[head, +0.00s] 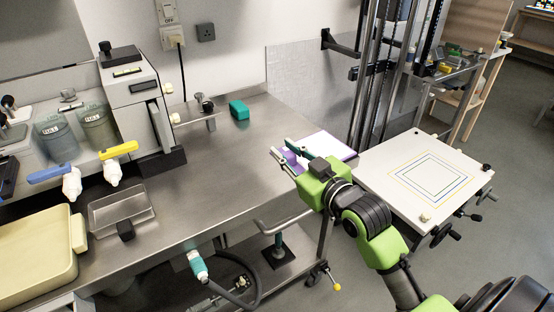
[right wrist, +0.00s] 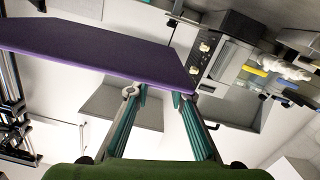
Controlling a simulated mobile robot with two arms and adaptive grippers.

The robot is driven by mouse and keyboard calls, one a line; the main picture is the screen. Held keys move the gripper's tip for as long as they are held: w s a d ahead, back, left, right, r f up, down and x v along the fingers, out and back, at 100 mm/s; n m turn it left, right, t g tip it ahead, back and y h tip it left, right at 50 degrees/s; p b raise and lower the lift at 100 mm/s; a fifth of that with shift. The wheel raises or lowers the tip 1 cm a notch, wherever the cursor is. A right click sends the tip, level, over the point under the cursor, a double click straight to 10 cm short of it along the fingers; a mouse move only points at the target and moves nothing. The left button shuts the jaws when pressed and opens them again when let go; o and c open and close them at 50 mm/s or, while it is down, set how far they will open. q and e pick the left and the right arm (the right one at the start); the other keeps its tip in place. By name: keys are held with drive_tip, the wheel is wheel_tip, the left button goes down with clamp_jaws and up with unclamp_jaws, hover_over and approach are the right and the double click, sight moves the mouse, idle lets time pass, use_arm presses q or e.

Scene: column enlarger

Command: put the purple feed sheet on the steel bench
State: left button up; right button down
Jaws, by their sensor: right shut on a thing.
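The purple feed sheet (head: 328,147) shows at the right end of the steel bench (head: 225,165), with a pale top and purple along its edges. In the right wrist view the sheet (right wrist: 95,52) is a flat dark purple slab across the upper left. My right gripper (head: 284,149) is shut on the sheet near its edge; its teal fingers (right wrist: 158,95) meet the sheet's near edge in the right wrist view. The gripper hides part of the sheet in the head view. I cannot tell whether the sheet touches the bench. My left gripper is not in view.
A white board with printed frames (head: 432,178) stands right of the bench, by metal columns. A teal block (head: 239,110) lies at the bench's back. Bottles (head: 72,184), a clear box (head: 120,209) and a cream tray (head: 35,258) fill the left. The bench's middle is bare.

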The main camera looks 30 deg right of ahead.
drive_tip(key=w+f, duration=0.4)
drive_tip(key=w, duration=0.5)
hover_over(259, 172)
wheel_tip(259, 172, down, 6)
drive_tip(key=shift+a+r+p, duration=0.1)
drive_tip(key=shift+r+p, duration=0.05)
drive_tip(key=shift+p, duration=0.15)
drive_tip(key=shift+f, duration=1.55)
drive_tip(key=c, duration=1.8)
unclamp_jaws()
drive_tip(key=s, duration=0.8)
drive_tip(key=s+r, duration=0.1)
drive_tip(key=s, duration=0.3)
drive_tip(key=shift+d, duration=0.3)
